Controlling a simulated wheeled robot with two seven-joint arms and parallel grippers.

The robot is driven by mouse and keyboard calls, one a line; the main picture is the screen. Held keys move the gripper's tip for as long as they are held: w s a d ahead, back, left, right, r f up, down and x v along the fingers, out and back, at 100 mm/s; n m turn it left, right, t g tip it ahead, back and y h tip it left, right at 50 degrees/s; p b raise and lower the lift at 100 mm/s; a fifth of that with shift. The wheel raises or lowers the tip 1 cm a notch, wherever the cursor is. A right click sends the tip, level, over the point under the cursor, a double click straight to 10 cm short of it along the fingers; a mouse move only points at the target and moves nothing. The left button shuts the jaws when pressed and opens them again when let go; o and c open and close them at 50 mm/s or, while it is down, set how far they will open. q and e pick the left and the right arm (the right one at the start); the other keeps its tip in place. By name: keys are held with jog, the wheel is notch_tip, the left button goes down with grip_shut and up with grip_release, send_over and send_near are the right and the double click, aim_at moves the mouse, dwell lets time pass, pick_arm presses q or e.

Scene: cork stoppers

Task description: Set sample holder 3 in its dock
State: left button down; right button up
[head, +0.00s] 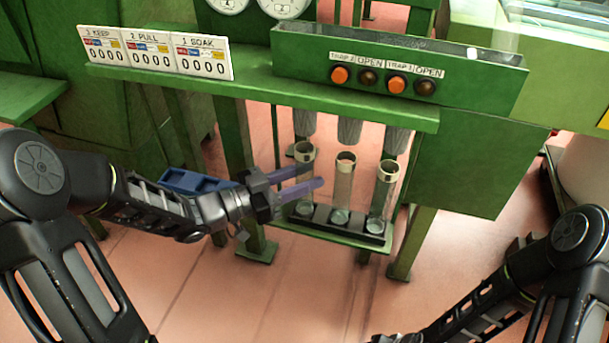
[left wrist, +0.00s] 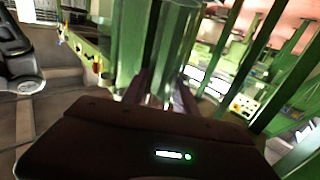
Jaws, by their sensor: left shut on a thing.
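Three clear tube-like sample holders with pale metal rims stand in a row under the green bench: left (head: 305,153), middle (head: 344,185) and right (head: 385,185). No number is legible on them; the sign order suggests the left one is 3. A black dock strip (head: 362,231) with round seats lies below them. My left gripper (head: 316,172) reaches in from the left, its purple-grey fingers shut around the left holder. That holder is upright; I cannot tell whether its foot is fully seated. The fingers also show in the left wrist view (left wrist: 160,95), dim and blurred.
Grey nozzles (head: 349,131) hang above the holders. A green panel (head: 400,72) with orange and dark buttons and number signs (head: 155,53) stand on the bench. A blue crate (head: 190,181) lies behind my left forearm. Green legs flank the shelf; the front floor is clear.

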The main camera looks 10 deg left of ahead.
pick_arm(q)
jog(key=c, duration=0.9)
grip_release()
jog(key=shift+f, duration=0.1)
jog(key=shift+a, duration=0.1)
jog(key=p+v, duration=0.2)
jog(key=v, duration=0.5)
jog(key=shift+s+a+p, duration=0.2)
jog(key=shift+s+p, duration=0.1)
